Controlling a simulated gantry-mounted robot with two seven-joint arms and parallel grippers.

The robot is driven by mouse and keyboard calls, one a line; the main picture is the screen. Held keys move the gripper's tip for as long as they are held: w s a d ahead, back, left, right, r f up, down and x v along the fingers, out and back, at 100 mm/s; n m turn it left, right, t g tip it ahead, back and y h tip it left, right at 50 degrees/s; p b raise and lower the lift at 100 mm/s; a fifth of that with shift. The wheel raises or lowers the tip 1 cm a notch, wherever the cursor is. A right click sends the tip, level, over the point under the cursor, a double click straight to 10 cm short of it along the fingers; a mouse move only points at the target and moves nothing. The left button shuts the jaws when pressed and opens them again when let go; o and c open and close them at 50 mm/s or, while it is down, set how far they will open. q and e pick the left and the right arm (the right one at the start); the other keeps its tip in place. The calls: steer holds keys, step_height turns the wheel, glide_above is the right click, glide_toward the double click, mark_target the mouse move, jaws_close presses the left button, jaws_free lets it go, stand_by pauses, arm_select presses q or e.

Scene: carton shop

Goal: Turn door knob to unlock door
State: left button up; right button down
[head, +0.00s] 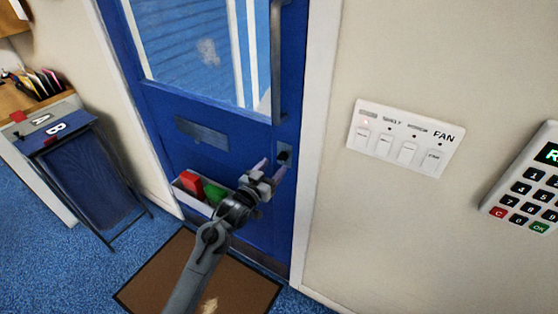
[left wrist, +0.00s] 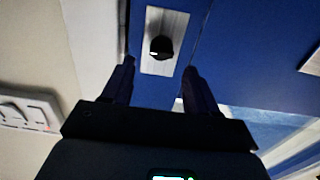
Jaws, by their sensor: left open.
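The blue door (head: 245,220) stands shut in its white frame in the head view. A small black door knob (head: 284,158) sits on a metal plate near the door's right edge, below the long handle. In the left wrist view the round black knob (left wrist: 161,47) shows on its silver plate (left wrist: 165,22). My left gripper (head: 270,168) is open, its fingers pointing at the door just below and left of the knob. In the left wrist view the fingers (left wrist: 158,66) stand apart either side of the knob's line, with the knob beyond the tips. My right gripper is not in view.
A vertical handle (head: 277,60) runs above the knob. A tray with red and green items (head: 193,183) is low at the door. A switch panel (head: 405,138) and keypad (head: 530,187) are on the right wall. A brown mat (head: 245,290) and folding stand (head: 80,170) are on the floor.

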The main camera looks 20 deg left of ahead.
mark_target(282, 157)
arm_select(q)
steer(key=shift+w+d, duration=0.2)
steer(key=shift+w, duration=1)
steer(key=shift+w+d, duration=0.15)
steer(key=shift+w, duration=1.05)
steer(key=c, duration=1)
